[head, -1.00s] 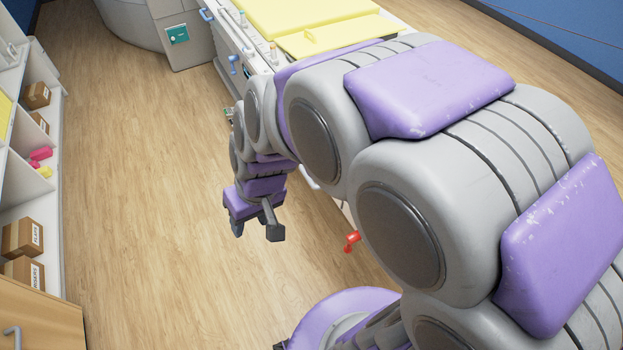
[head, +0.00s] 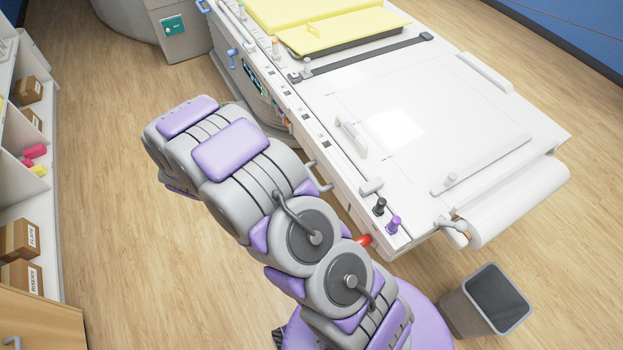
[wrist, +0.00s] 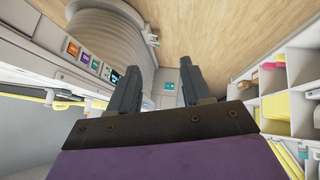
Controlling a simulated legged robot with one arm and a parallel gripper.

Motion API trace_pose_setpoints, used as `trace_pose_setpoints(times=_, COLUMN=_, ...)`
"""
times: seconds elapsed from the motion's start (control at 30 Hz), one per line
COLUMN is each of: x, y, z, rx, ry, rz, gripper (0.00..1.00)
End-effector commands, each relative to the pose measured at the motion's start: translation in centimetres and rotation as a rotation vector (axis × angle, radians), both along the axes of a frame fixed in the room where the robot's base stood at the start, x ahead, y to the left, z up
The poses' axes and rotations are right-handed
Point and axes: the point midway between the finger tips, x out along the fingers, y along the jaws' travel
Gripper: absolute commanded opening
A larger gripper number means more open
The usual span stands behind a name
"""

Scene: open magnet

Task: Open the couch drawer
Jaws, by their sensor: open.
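The white couch (head: 430,110) runs from the top middle to the right in the head view, with yellow pads (head: 330,25) at its far end. A grey bar handle (head: 320,177) sits on its near side, just right of my arm. Another handle (head: 350,138) stands on its top panel. I cannot tell which belongs to the drawer, and no open drawer shows. My gripper (wrist: 157,85) is open and empty in the wrist view, its fingers apart.
A red handle (head: 364,240) is low at the couch's near corner. A grey bin (head: 487,300) stands at the lower right. Shelves with boxes (head: 20,240) line the left wall. The wooden floor (head: 120,240) between shelves and couch is clear.

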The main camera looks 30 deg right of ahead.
Motion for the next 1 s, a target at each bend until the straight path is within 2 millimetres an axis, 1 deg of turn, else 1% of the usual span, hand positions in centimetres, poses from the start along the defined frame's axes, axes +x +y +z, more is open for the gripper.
trace_pose_setpoints(times=0.03, x=-0.1, y=-0.8, z=-1.9, rx=-0.061, ry=-0.001, rz=-0.018, gripper=0.48)
trace_pose_setpoints(times=0.13, x=-0.7, y=-3.0, z=-5.0, rx=-0.197, ry=-0.005, rz=-0.054, gripper=0.48)
trace_pose_setpoints(times=0.2, x=-1.4, y=-4.5, z=-6.9, rx=-0.301, ry=-0.002, rz=-0.076, gripper=0.48)
trace_pose_setpoints(times=0.33, x=-3.4, y=-7.4, z=-9.8, rx=-0.510, ry=0.011, rz=-0.117, gripper=0.48)
trace_pose_setpoints(times=0.43, x=-5.6, y=-9.9, z=-11.4, rx=-0.682, ry=0.035, rz=-0.145, gripper=0.48)
trace_pose_setpoints(times=0.57, x=-8.5, y=-12.7, z=-12.5, rx=-0.881, ry=0.070, rz=-0.174, gripper=0.48)
trace_pose_setpoints(times=0.7, x=-10.9, y=-14.8, z=-12.8, rx=-1.040, ry=0.102, rz=-0.194, gripper=0.48)
trace_pose_setpoints(times=0.87, x=-12.2, y=-16.0, z=-12.6, rx=-1.126, ry=0.122, rz=-0.207, gripper=0.48)
trace_pose_setpoints(times=1.0, x=-12.1, y=-16.9, z=-12.7, rx=-1.141, ry=0.127, rz=-0.210, gripper=0.48)
